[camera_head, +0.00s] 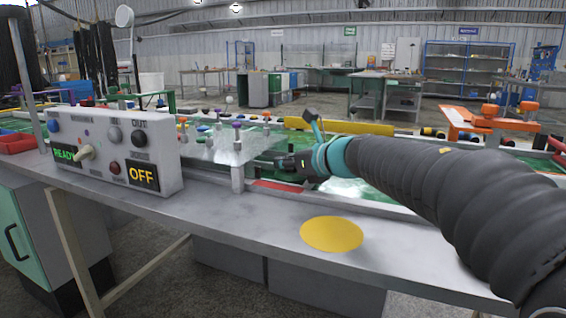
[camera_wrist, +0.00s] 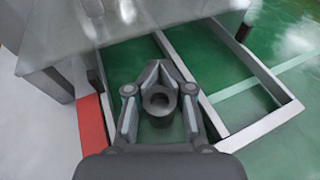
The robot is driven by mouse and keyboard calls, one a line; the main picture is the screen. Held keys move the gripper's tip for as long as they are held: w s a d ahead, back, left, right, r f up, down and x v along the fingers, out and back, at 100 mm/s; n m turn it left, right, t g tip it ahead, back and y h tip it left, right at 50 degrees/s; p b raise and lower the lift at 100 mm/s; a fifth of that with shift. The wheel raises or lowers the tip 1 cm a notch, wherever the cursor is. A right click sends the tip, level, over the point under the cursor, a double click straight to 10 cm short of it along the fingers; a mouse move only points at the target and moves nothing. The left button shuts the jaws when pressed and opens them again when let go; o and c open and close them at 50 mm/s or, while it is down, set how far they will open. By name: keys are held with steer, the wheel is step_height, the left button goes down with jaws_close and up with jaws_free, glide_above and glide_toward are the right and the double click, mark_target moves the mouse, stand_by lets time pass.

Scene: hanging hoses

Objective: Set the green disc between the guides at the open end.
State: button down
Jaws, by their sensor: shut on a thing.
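In the wrist view, my gripper (camera_wrist: 160,85) is shut on a dark grey round piece (camera_wrist: 160,101) with a hole in its top. Whether this piece belongs to the green disc I cannot tell; no separate green disc stands out against the green surface. Grey rails, which look like the guides, run on the left (camera_wrist: 101,85) and right (camera_wrist: 207,115) of the fingers. The gripper is between these rails, at the near side of a greyish see-through cover (camera_wrist: 150,28). In the head view, my gripper (camera_head: 284,163) is low over the green bed, its fingertips hard to make out.
A control box (camera_head: 115,150) with READY and OFF signs stands on the left. A yellow round patch (camera_head: 332,233) is on the bare bench front. A red strip (camera_wrist: 94,128) lies beside the left rail. A grey post (camera_head: 238,170) stands left of my gripper.

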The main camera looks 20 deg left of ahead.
steer(key=shift+f, duration=0.25)
